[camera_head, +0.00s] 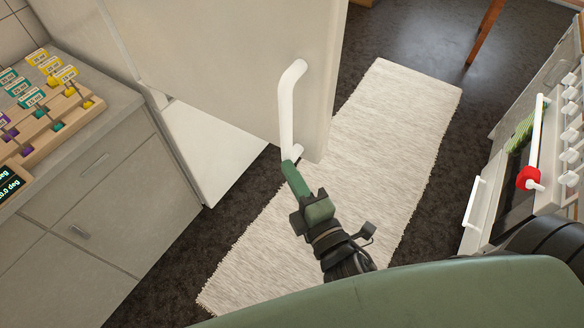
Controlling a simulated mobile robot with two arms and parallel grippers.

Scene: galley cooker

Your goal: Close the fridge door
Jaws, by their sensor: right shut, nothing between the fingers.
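The fridge door (225,65) is a light grey panel in the upper middle of the head view. It stands open, swung out over the floor. Its white bar handle (286,105) runs along the door's free edge. My right gripper (291,168), green with a dark wrist, is shut and empty. Its tip is at the lower end of the handle; I cannot tell whether it touches. A white panel (215,150) shows below and behind the door. The fridge's inside is mostly hidden by the door. My left gripper is not in view.
A pale rug (375,140) lies on the dark floor under the door's free edge. Grey cabinets (95,205) stand at the left, with a wooden rack (45,115) on top.

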